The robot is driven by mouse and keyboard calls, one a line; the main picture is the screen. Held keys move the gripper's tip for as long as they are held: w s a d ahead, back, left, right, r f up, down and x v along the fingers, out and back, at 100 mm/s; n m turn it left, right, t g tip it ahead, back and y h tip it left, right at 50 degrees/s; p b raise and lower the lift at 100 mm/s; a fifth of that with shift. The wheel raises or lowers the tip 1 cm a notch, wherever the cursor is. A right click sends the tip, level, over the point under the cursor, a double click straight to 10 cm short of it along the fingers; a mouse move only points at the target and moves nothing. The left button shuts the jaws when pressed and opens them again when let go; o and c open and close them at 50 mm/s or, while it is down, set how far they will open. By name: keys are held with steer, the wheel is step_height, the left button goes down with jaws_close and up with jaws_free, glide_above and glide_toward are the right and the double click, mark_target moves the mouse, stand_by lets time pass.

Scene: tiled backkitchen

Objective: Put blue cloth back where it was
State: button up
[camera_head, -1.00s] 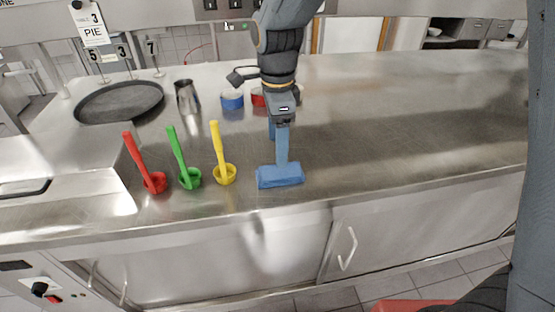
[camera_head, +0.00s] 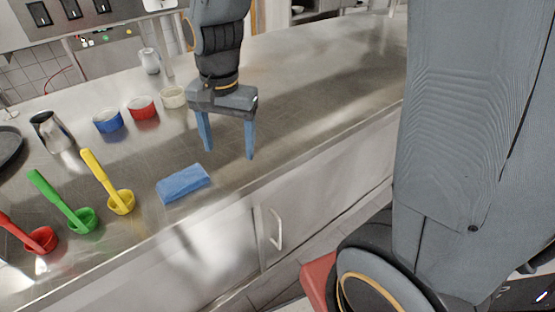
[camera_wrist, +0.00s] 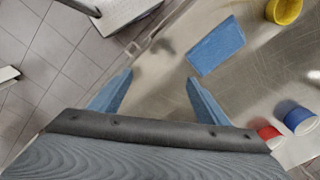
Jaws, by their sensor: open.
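The blue cloth (camera_head: 184,183) is a flat folded block lying on the steel counter (camera_head: 300,115), near its front edge and right of the yellow ladle (camera_head: 119,200). It also shows in the wrist view (camera_wrist: 215,46), beyond the fingertips. My gripper (camera_head: 229,150) is open and empty, with its two blue fingers spread. It is behind and to the right of the cloth, apart from it. In the wrist view nothing lies between the fingers (camera_wrist: 158,82).
Blue (camera_head: 108,121), red (camera_head: 143,108) and cream (camera_head: 172,97) bowls stand behind, with a metal pitcher (camera_head: 47,131). The counter is clear to the right. A red object (camera_head: 318,280) is below.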

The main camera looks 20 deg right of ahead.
steer(key=s+d+f+n, duration=0.3)
steer(key=s+d+n, duration=0.3)
steer(key=d, duration=0.3)
steer(key=shift+s+d+f+n+t, duration=0.15)
steer(key=shift+s+d+n+t, duration=0.2)
steer(key=shift+n, duration=0.35)
steer(key=shift+a, duration=0.1)
stand_by(0.3)
